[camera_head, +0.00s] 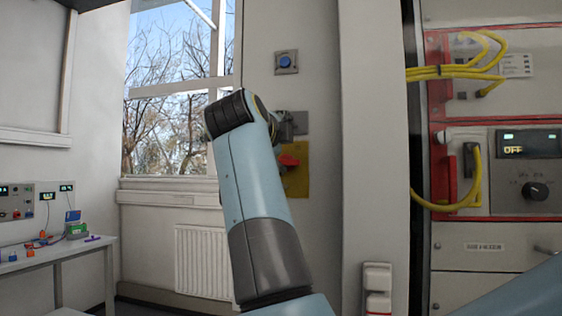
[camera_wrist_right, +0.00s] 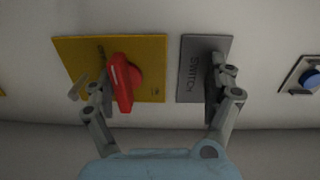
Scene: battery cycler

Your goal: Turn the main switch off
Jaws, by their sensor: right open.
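A red rotary switch handle (camera_wrist_right: 122,83) sits on a yellow plate (camera_wrist_right: 152,62) on the wall. In the head view the yellow plate (camera_head: 298,183) and red handle (camera_head: 289,161) show partly behind my right arm. My right gripper (camera_wrist_right: 157,82) is open in front of the wall. The red handle appears between its fingers, closer to the left finger; I cannot tell whether they touch. The handle is long and runs nearly upright in the wrist view. My left gripper is out of view.
A blue button (camera_head: 286,62) is on the wall above the switches and at the wrist view's right edge (camera_wrist_right: 310,79). A cabinet with yellow cables (camera_head: 470,72) and an "OFF" display (camera_head: 528,145) stands right. A bench (camera_head: 62,255) is at left.

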